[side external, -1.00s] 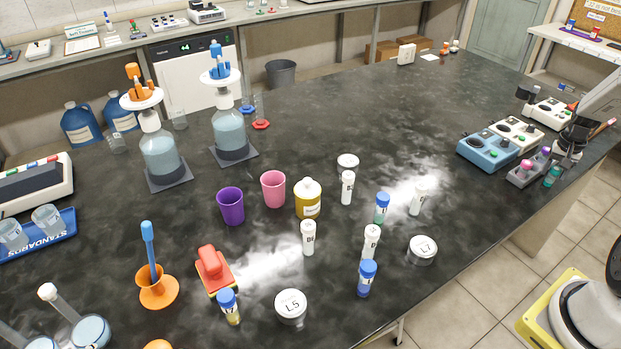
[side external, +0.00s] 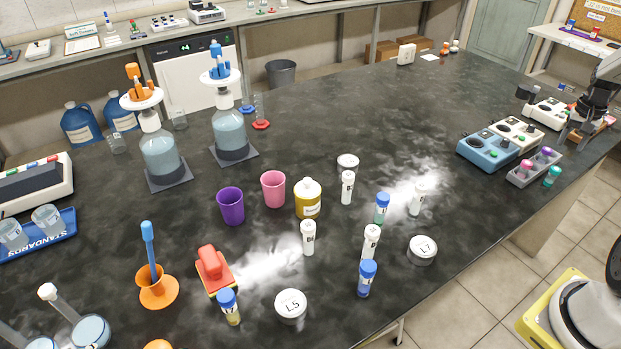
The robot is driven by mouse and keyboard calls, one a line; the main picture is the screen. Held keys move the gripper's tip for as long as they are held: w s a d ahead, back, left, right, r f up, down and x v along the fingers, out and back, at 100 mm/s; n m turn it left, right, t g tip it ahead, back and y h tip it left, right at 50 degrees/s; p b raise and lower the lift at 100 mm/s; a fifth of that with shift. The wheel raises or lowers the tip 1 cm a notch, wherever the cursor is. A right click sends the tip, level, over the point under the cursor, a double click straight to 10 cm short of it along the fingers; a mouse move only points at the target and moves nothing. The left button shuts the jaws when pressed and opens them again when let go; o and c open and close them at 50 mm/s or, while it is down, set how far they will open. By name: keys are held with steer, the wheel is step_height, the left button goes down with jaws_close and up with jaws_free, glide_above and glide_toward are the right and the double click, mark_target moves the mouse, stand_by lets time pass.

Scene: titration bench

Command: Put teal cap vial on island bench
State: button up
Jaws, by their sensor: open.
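The teal cap vial (side external: 552,176) stands on the dark island bench (side external: 455,85) near its right edge, just beside the right end of a small grey rack (side external: 521,178). It looks upright and free of the gripper. My gripper (side external: 573,135) is open, above and to the right of the vial and apart from it. Its fingertips are small and dark in this view, and nothing shows between them.
The grey rack holds pink and purple capped vials (side external: 545,153). A blue instrument (side external: 486,150) and a white one (side external: 548,112) stand close by. Several white and blue capped vials (side external: 366,278) stand at the front. The bench's middle back is clear.

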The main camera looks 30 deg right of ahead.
steer(key=shift+w+a, duration=0.1)
stand_by(0.3)
steer(key=w+a+r+n, duration=0.15)
steer(key=w+a, duration=0.25)
steer(key=a, duration=0.5)
steer(key=w+a+n+t, duration=0.1)
steer(key=w+a+n, duration=0.2)
steer(key=a, duration=0.5)
steer(key=w+a+r+n, duration=0.15)
steer(key=w+a, duration=0.25)
steer(key=a, duration=0.5)
steer(key=s+a+n, duration=0.3)
steer(key=s+a, duration=0.1)
steer(key=a, duration=0.7)
steer(key=s+a+f+n+t, duration=0.1)
steer(key=s+a+n, duration=0.2)
steer(key=a, duration=0.8)
steer(key=shift+s+n+t, duration=0.3)
steer(key=shift+s, duration=0.8)
